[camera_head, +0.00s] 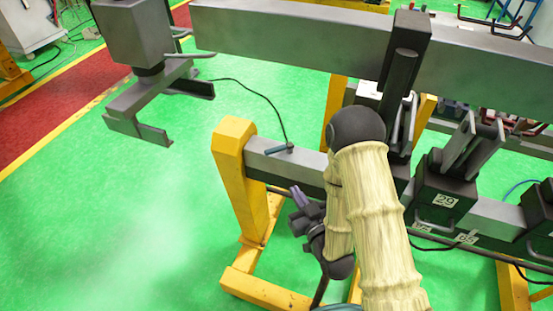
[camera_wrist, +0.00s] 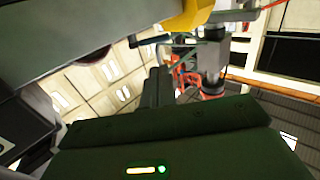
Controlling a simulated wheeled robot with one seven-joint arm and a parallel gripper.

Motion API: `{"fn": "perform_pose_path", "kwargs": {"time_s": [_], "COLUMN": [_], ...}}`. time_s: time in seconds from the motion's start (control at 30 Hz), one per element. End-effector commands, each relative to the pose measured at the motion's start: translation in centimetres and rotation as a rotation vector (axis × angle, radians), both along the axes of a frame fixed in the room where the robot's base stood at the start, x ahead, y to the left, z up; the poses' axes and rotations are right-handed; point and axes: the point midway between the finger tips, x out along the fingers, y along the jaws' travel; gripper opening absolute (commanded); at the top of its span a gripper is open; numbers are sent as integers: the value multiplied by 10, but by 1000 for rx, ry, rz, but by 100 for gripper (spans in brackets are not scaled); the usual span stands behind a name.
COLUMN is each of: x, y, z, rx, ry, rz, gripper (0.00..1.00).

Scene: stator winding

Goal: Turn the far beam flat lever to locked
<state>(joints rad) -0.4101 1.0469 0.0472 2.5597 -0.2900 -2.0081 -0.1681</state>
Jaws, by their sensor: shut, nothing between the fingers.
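A grey beam (camera_head: 300,168) ends in a yellow post (camera_head: 236,140) in the middle of the head view. A small blue-grey bar-shaped handle (camera_head: 280,149) lies across the beam near that post, with a thin black rod or cable rising from it. I cannot tell whether this is the flat lever or whether it is locked. My gripper (camera_head: 297,194) is below and in front of the beam, apart from the handle, with its fingers together and empty. In the wrist view the closed fingers (camera_wrist: 157,85) point toward a dark bar (camera_wrist: 150,41) beside a yellow part (camera_wrist: 187,17).
A second large beam (camera_head: 290,38) crosses the top of the head view. Dark clamp blocks (camera_head: 440,190) stand on the nearer beam, right of my arm. A grey bracket (camera_head: 150,100) hangs at upper left. Green floor (camera_head: 130,220) at left is clear.

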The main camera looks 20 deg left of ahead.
Motion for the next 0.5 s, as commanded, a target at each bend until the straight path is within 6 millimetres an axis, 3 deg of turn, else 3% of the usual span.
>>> {"fn": "perform_pose_path", "kwargs": {"time_s": [0.5], "x": [11], "y": [13], "z": [-5], "rx": [-7], "ry": [-4], "rz": [10], "gripper": [0]}}
